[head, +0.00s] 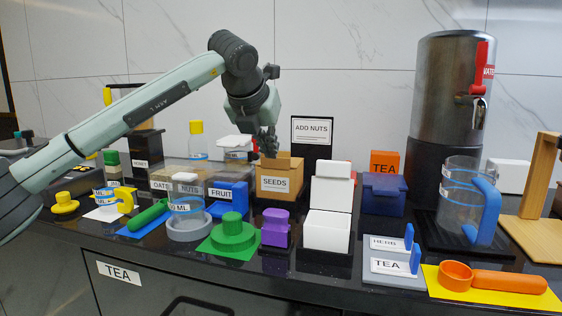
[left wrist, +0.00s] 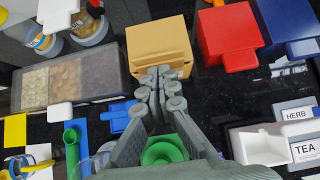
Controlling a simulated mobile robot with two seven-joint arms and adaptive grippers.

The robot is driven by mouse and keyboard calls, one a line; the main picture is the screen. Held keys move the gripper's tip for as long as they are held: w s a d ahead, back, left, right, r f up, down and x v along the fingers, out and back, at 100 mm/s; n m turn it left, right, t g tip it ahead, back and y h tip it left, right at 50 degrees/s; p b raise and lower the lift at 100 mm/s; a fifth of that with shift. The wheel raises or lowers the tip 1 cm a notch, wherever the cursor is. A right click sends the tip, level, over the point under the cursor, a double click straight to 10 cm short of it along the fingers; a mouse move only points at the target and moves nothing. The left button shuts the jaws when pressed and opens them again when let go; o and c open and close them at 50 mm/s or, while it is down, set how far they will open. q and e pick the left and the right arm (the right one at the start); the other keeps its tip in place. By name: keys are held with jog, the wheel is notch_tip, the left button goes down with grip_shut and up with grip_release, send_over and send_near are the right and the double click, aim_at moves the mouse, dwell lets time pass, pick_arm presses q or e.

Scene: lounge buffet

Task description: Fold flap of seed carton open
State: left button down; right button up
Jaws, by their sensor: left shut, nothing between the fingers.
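The seed carton (head: 275,188) is a tan box labelled SEEDS, standing upright on the dark counter. Its tan top edges show in the head view; I cannot tell how far the flap is open. In the left wrist view the carton (left wrist: 158,36) is at top centre. My left gripper (head: 268,152) is shut and empty, pointing down at the carton's top. In the left wrist view the shut fingertips (left wrist: 160,74) overlap the carton's lower edge; whether they touch it is unclear. My right gripper is in neither view.
A clear bin of oats and nuts (left wrist: 70,78) stands left of the carton. A blue FRUIT box (head: 222,195), green knobbed piece (head: 232,232) and purple box (head: 276,228) crowd the front. An ADD NUTS sign (head: 312,131) stands behind right. A red box (left wrist: 229,32) is nearby.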

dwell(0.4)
pick_arm(q)
jog(key=shift+w+d+p, duration=0.35)
jog(key=shift+w+p, duration=0.2)
jog(key=shift+w, duration=0.35)
jog(key=shift+r, duration=0.1)
jog(key=shift+w+d+r+p, duration=0.15)
jog(key=shift+w+r+p, duration=0.4)
jog(key=shift+r+p, duration=0.25)
jog(key=shift+w+d+r+p, duration=0.25)
jog(key=shift+w+r+p, duration=0.25)
jog(key=shift+w+r, duration=0.15)
jog(key=shift+w, duration=0.1)
dwell(0.3)
